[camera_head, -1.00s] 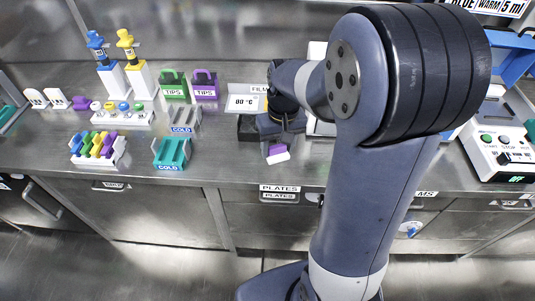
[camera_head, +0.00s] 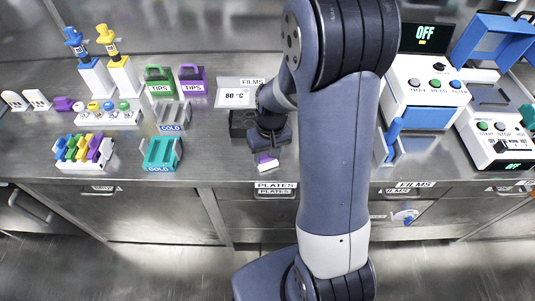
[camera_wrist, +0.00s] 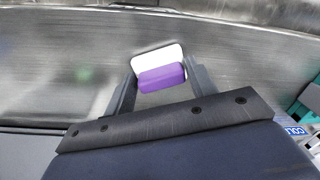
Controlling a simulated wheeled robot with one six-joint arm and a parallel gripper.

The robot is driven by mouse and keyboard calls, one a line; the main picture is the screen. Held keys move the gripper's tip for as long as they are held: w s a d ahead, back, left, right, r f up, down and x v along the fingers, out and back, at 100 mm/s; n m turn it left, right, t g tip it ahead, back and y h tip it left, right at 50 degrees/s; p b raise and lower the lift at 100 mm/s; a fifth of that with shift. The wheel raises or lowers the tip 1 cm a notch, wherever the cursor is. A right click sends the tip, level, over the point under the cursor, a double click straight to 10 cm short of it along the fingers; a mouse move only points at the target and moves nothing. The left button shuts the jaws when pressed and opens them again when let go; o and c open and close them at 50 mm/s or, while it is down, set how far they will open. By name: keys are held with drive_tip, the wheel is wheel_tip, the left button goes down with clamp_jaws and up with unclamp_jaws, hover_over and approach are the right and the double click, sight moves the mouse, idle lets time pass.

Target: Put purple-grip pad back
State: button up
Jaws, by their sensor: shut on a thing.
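The purple-grip pad (camera_head: 267,163) hangs from my gripper (camera_head: 267,150) in front of the dark block of the 80 °C unit, near the bench's front edge. In the wrist view the pad shows its purple grip (camera_wrist: 162,78) and white plate (camera_wrist: 157,56) between the two fingers of my gripper (camera_wrist: 157,82). The fingers are closed on its sides. The bench under it is blurred, and I cannot tell the pad's height above it.
Left of my gripper stand a teal COLD rack (camera_head: 162,155), a grey COLD rack (camera_head: 172,117) and a white rack with coloured pieces (camera_head: 84,151). To the right are a blue upright piece (camera_head: 392,143), an OFF machine (camera_head: 425,85) and a start/stop box (camera_head: 500,140).

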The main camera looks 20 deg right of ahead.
drive_tip(key=shift+f, duration=0.1)
drive_tip(key=shift+f, duration=0.15)
drive_tip(key=o, duration=1.3)
drive_tip(key=shift+c, duration=0.2)
wheel_tip(320, 180, up, 13)
drive_tip(key=shift+d+f, duration=0.2)
drive_tip(key=shift+d, duration=0.2)
drive_tip(key=shift+f, duration=0.15)
drive_tip(key=f, duration=1.2)
drive_tip(key=shift+a+f+b, duration=0.3)
drive_tip(key=shift+a+f, duration=0.05)
drive_tip(key=shift+a, duration=0.05)
drive_tip(key=shift+r+p, duration=0.3)
drive_tip(key=shift+r, duration=1.8)
